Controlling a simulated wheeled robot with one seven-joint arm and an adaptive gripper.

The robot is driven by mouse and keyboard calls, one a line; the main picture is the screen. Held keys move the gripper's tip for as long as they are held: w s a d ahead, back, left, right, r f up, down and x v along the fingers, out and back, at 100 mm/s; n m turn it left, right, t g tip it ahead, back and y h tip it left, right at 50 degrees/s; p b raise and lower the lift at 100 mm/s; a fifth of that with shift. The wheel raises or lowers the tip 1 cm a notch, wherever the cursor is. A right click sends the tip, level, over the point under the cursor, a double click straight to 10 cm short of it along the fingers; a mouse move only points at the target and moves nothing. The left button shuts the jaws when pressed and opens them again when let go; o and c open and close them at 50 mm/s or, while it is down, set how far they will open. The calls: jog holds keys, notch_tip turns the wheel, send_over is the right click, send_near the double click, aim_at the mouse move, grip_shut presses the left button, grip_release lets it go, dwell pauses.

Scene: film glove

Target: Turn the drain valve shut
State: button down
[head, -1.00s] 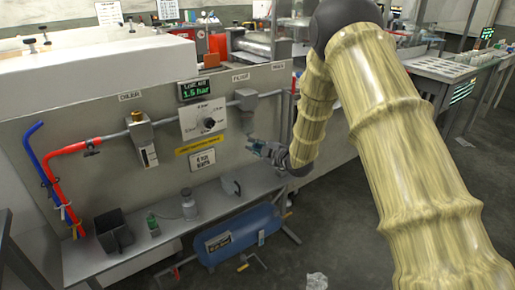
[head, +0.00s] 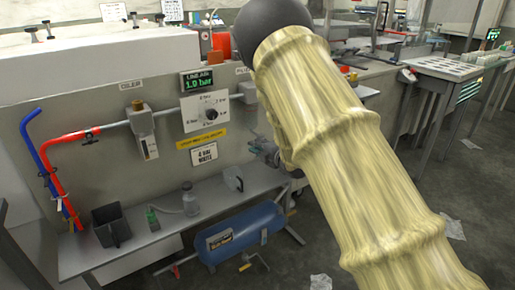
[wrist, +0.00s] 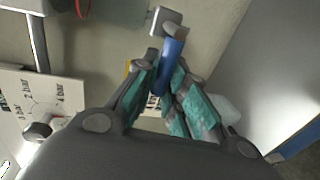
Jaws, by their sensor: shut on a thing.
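My gripper (wrist: 172,95) has its teal-padded fingers closed around a blue bar-like handle (wrist: 174,52) with a brownish end. It sits beside a small pale square fitting (wrist: 165,20) on the panel; this looks like the drain valve, but the fingers hide part of it. In the head view my gripper (head: 262,148) is low against the panel, right of the yellow label. My arm covers the filter area there, and the handle cannot be made out.
A pressure dial (head: 210,112) and a display reading 1.0 bar (head: 197,81) are on the panel left of my gripper.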

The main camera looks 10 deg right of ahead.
dwell(0.3)
jog(key=c, duration=1.5)
grip_release()
jog(key=shift+o, duration=0.2)
jog(key=v, duration=1.2)
jog(key=shift+f, duration=0.1)
